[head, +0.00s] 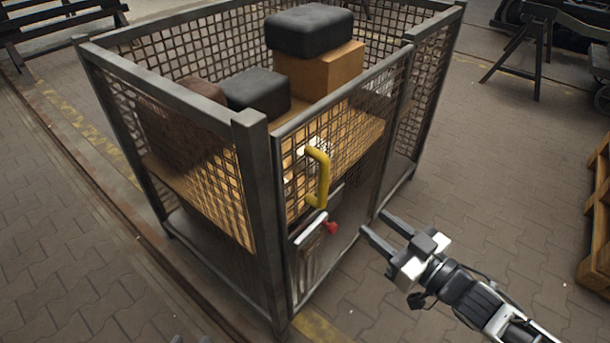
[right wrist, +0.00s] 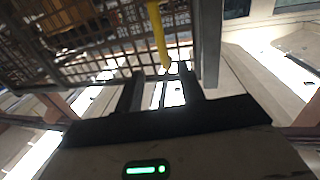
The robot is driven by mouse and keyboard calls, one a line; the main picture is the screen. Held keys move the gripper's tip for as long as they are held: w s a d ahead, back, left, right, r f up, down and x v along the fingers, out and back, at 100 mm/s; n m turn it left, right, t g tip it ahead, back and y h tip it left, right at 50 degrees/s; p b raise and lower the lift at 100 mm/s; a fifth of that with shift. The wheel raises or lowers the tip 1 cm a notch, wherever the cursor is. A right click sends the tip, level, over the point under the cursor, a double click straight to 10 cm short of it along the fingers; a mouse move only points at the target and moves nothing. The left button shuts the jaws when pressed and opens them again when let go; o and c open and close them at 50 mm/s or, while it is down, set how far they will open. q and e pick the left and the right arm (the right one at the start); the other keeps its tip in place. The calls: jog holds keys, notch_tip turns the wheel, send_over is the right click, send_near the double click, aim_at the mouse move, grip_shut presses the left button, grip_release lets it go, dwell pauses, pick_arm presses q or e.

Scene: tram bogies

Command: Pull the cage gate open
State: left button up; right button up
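The cage gate (head: 345,116) is a grey-framed mesh panel on the near right side of the cage (head: 262,200). It stands in line with the corner post and looks closed. A yellow D-shaped handle (head: 322,178) is upright on it; the handle also shows in the right wrist view (right wrist: 158,36). A red knob (head: 331,227) sits below the handle. My right gripper (head: 376,222) is open and empty, to the right of and below the handle, apart from it. Only small dark bits of what may be my left gripper (head: 190,339) show at the bottom edge.
Inside the cage are a cardboard box (head: 318,72), a black case (head: 308,30) on it, and a dark case (head: 257,91). A wooden pallet stack (head: 597,225) stands at the right edge. The paved floor (head: 480,190) right of the cage is clear.

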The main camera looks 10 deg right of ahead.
aim_at(327, 184)
jog(key=x, duration=1.6)
jog(key=shift+s+r, duration=0.1)
jog(key=shift+r, duration=0.25)
grip_shut()
jog(key=shift+s, duration=0.1)
